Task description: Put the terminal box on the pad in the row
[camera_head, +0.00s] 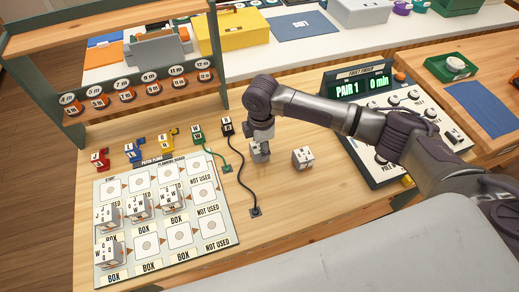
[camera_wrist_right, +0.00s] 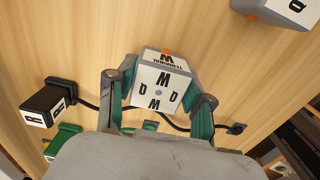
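The terminal box (camera_wrist_right: 160,90) is a white and grey cube with letters on its top and side; the side label appears to read "TERMINAL". In the wrist view it sits between the two fingers of my right gripper (camera_wrist_right: 158,100), with green pads close along its sides. Whether both pads touch it is unclear. In the head view, my right gripper (camera_head: 261,137) reaches down over the box (camera_head: 259,154), hiding part of it, on or just above the wooden table. The pads are on the white planning board (camera_head: 230,255), in rows with arrows. My left gripper is out of view.
Another lettered cube (camera_head: 303,157) stands right of the gripper. Several cubes sit on the board's left pads. A black plug (camera_head: 227,127) trails a cord to a socket (camera_head: 255,211) between board and gripper. A console (camera_head: 365,110) reads "PAIR 1". A labelled shelf (camera_head: 130,60) stands behind.

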